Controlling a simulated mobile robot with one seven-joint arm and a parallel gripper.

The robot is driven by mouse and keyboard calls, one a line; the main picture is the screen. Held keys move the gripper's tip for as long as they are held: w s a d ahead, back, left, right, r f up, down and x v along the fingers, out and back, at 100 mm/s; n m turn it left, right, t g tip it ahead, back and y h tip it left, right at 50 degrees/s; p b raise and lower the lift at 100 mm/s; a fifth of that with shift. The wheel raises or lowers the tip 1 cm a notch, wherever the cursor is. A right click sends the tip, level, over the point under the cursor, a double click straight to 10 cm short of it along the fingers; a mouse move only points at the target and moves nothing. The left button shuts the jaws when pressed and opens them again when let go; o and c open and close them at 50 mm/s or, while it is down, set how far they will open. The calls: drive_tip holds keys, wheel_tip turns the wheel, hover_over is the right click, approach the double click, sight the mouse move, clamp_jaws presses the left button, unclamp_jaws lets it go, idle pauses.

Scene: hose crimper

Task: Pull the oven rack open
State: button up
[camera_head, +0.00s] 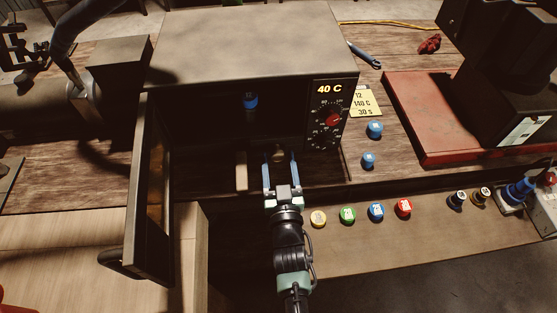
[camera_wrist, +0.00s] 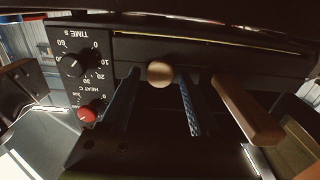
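The oven (camera_head: 240,45) stands on the bench with its door (camera_head: 150,200) swung open to the left. A round brass knob (camera_wrist: 160,73) shows at the oven opening in the wrist view; it also shows in the head view (camera_head: 278,154). My gripper (camera_head: 281,163) is open at the opening, its two blue fingers on either side of the knob. Gaps show between the knob and both fingers in the wrist view. The rack itself is mostly hidden in the dark interior. A blue-capped piece (camera_head: 250,102) is inside the oven.
A tan bar (camera_head: 241,171) sits left of my gripper; in the wrist view it is at right (camera_wrist: 247,110). The control panel (camera_head: 331,115) reads 40 C. Several coloured caps (camera_head: 376,211) line the front ledge at right. A red plate (camera_head: 430,115) lies farther right.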

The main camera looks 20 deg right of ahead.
clamp_jaws()
idle(1.2)
